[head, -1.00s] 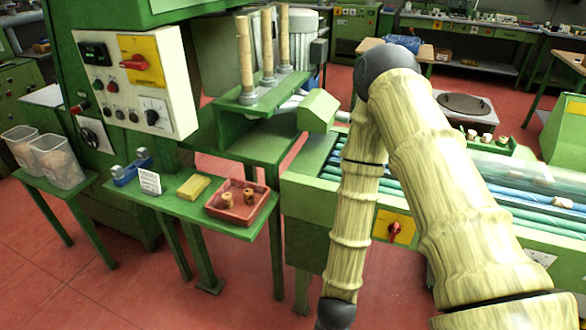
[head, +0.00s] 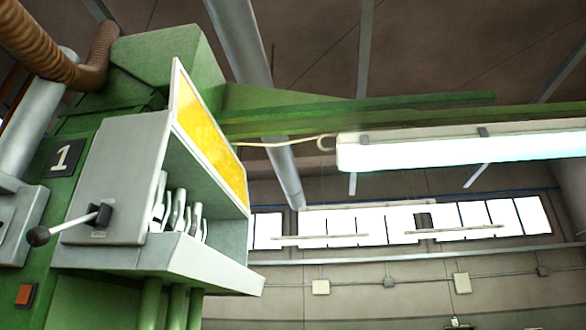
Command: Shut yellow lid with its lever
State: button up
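The yellow lid (head: 208,138) in its pale frame stands raised at the upper right of a grey box (head: 118,180) on the green machine. The box's front is open, and several pale upright parts (head: 178,212) show inside. My gripper is not in view, and nothing of my arm shows.
A brown ribbed hose (head: 60,62) and a grey pipe run at the upper left. A long lamp (head: 460,150) hangs at the right. An orange-red button (head: 26,295) is below the lever. Green pipes run down under the box.

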aim_at(39, 236)
jog(key=z, duration=0.9)
jog(key=k, duration=0.8)
jog(key=u, duration=1.15)
jog(key=i, duration=1)
